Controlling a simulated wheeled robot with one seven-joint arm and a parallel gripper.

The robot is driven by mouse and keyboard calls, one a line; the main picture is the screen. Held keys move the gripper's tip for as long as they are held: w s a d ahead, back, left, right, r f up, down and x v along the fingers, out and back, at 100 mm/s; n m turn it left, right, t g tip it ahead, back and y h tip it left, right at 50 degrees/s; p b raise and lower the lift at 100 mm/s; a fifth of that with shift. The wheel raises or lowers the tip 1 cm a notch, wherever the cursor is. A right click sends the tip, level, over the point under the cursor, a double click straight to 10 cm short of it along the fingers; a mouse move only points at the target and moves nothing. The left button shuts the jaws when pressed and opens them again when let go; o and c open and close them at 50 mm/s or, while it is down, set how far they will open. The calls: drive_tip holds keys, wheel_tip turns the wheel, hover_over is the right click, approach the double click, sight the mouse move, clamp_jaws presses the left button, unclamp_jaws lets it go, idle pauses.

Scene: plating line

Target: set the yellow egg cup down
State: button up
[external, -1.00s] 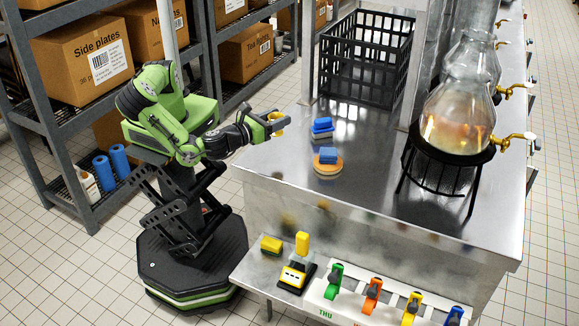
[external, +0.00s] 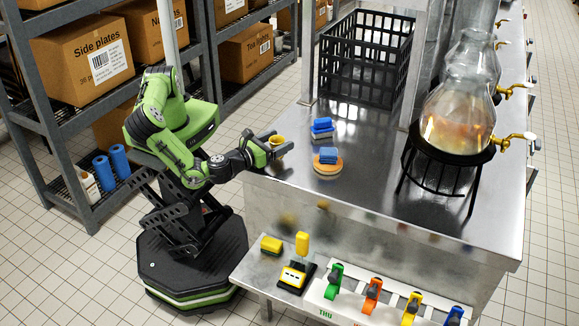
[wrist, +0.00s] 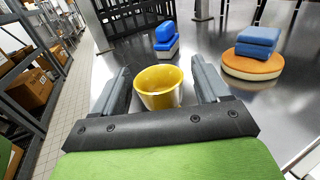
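The yellow egg cup (external: 277,142) is upright at the left edge of the steel counter (external: 370,205). It appears to rest on the steel, though its base is hidden in the wrist view. My gripper (external: 276,144) is around the cup, one finger on each side. In the wrist view the egg cup (wrist: 159,88) sits between the grey fingers of my gripper (wrist: 160,78), its open rim facing up. A gap shows between cup and right finger, and a thinner one at the left. The fingers look open.
A blue block stack (external: 322,128) and an orange disc with blue blocks on it (external: 328,168) stand to the right of the cup. A black crate (external: 365,55) is behind. A glass vessel on a black stand (external: 450,150) is farther right. The counter's front is clear.

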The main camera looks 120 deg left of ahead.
drive_tip(key=shift+r, duration=0.25)
drive_tip(key=v, duration=1.2)
